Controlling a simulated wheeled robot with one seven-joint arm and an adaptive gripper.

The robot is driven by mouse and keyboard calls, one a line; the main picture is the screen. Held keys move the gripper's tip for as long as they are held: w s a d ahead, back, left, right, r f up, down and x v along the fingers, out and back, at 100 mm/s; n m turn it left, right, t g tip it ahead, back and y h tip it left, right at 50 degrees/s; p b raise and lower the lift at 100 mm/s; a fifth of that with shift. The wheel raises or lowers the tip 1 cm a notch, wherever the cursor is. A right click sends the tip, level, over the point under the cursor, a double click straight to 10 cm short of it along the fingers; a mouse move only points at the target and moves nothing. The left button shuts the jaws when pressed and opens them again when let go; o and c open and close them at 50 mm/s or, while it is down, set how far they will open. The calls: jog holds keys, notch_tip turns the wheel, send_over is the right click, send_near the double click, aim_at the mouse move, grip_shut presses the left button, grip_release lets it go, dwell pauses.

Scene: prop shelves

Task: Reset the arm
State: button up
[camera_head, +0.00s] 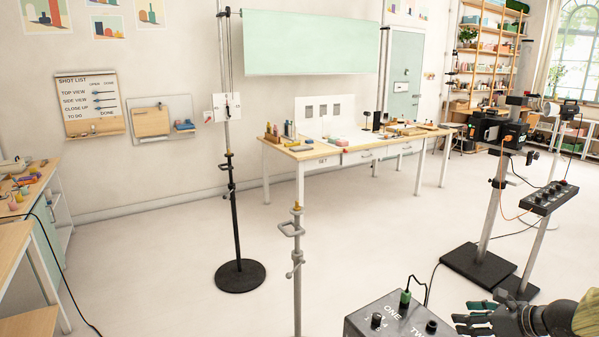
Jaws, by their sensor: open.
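A pole with clamps (297,255) and a round-based stand (240,275) stand left. A long table (274,148) lines the wall. The middle floor is clear.

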jog(key=s+a+f+n+g, duration=0.1)
jog(key=s+f+n+g, duration=0.1)
jog(key=s+f, duration=0.1)
jog(key=s+a+f+n+g+h, duration=0.1)
jog(key=s+a+f+n+g, duration=0.1)
jog(key=f, duration=0.3)
jog(key=s+a+f+n+g, duration=0.2)
jog(key=s+f, duration=0.2)
jog(key=shift+s+f+n+h, duration=0.1)
jog(key=shift+s+n+h, duration=0.2)
jog(key=s+a+f+n+g+h, duration=0.2)
jog(key=s+f+n+g+h, duration=0.2)
jog(key=s+f+n, duration=0.8)
jog(key=s+a+f+n+t, duration=0.1)
jog(key=s+a+f+n, duration=0.35)
jog(key=s+a, duration=0.25)
jog(key=s+a+f+n, duration=0.3)
jog(key=s+a+n, duration=0.3)
jog(key=s+a, duration=0.1)
notch_tip(320, 180, down, 9)
jog(key=b, duration=0.9)
jog(key=shift+w+d+r, duration=0.15)
jog(key=shift+w+d, duration=0.1)
jog(key=shift+w, duration=0.15)
